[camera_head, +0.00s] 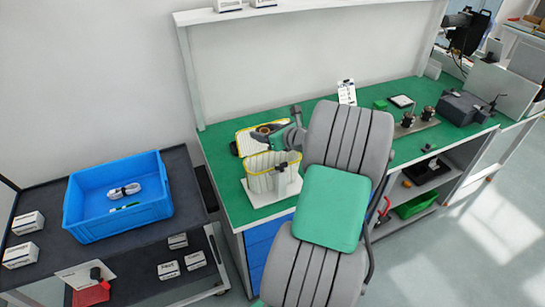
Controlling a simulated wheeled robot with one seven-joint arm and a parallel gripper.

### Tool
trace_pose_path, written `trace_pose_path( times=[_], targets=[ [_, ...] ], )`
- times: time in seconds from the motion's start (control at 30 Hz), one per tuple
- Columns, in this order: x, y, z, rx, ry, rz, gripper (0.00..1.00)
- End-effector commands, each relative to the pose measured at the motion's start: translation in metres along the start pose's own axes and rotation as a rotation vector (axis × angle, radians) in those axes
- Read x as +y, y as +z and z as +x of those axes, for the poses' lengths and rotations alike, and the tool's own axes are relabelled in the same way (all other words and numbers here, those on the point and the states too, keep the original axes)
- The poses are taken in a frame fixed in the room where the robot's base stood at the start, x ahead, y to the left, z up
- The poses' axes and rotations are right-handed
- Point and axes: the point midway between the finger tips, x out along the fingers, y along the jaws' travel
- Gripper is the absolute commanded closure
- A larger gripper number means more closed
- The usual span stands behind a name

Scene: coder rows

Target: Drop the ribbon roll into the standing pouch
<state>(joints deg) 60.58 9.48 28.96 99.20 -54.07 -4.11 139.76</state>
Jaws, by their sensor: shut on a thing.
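The standing pouch (258,183) is pale and ribbed with a yellow rim. It stands upright on a white base on the green bench, with its open mouth facing up. My gripper (268,134) is just behind and above the pouch's rim, coming in from the right. It is shut on a small round brownish thing, apparently the ribbon roll (262,130). The roll is small and partly covered by the gripper. It appears outside the pouch; its exact height over the bench cannot be told.
Another yellow-rimmed thing (243,143) lies behind the pouch. A blue bin (118,228) with a bundled cable stands on the dark cart at left. Metal parts (408,119) and a dark box (462,107) stand further right on the bench. Part of the bench front is hidden.

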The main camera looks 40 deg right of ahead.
Motion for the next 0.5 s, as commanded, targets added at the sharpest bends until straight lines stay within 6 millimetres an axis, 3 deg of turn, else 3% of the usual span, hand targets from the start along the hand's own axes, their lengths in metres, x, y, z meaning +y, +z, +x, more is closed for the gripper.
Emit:
trace_pose_path(
  times=[0.03, 0.13, 0.37, 0.5],
  targets=[
    [-0.017, 0.007, -0.011, 0.000, -0.015, 0.008, 0.88],
    [-0.034, 0.006, -0.018, -0.001, -0.027, 0.011, 0.88],
    [-0.038, -0.010, -0.013, -0.001, -0.028, 0.012, 0.88],
    [-0.038, -0.031, -0.004, -0.002, -0.029, 0.010, 0.88]
  ],
)
